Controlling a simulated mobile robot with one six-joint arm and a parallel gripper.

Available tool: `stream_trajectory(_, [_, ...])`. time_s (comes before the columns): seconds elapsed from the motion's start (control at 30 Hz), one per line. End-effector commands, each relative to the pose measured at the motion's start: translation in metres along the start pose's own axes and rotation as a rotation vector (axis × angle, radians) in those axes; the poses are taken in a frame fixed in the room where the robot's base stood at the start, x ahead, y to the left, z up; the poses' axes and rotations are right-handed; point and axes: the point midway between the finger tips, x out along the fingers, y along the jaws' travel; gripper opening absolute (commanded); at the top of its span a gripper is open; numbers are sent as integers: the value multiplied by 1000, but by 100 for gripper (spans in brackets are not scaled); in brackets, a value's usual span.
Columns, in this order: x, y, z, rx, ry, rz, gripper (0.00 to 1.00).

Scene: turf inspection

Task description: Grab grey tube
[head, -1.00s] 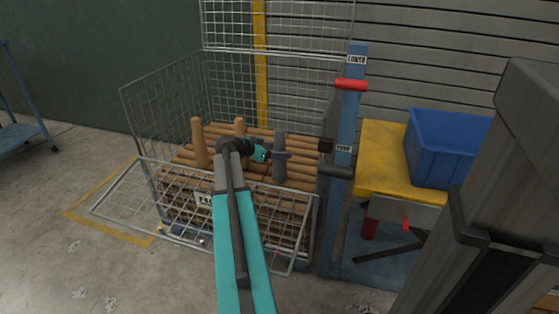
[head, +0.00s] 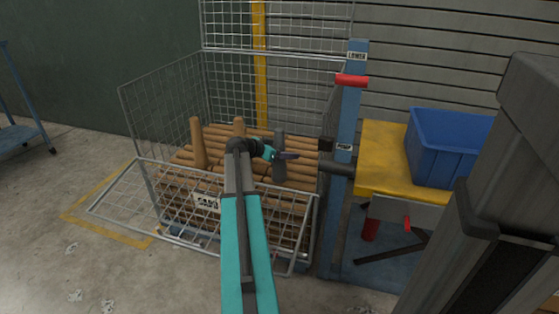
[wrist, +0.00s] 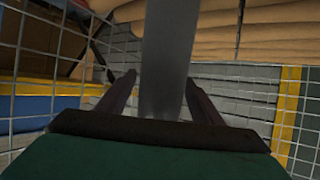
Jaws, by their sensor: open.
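The grey tube (head: 279,160) stands upright among the brown tubes inside the wire cage. In the head view my gripper (head: 288,156) is at the tube, overlapping its middle part. In the wrist view the grey tube (wrist: 165,60) runs between the two fingers of my open gripper (wrist: 158,85). A gap shows between the tube and each finger there. My gripper and arm hide part of the tube and the cage front in the head view.
Brown tubes (head: 197,145) stand and lie in the wire cage (head: 160,110), whose front panel is folded down. A blue post (head: 347,110) with a red handle (head: 352,81) rises at its right. A yellow table (head: 383,160) carries a blue bin (head: 450,145).

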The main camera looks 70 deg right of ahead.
Motion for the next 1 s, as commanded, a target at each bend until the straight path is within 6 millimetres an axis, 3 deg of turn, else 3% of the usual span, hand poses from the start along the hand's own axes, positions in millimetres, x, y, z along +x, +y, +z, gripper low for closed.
stream_trajectory(0.07, [0, 0, 0, 0, 0, 0, 60])
stream_trajectory(0.33, [0, 0, 0, 0, 0, -1, 16])
stream_trajectory(0.73, [-4, -1, -6, 0, 1, -2, 16])
stream_trajectory(1.0, [-18, -1, -35, 0, 2, -3, 16])
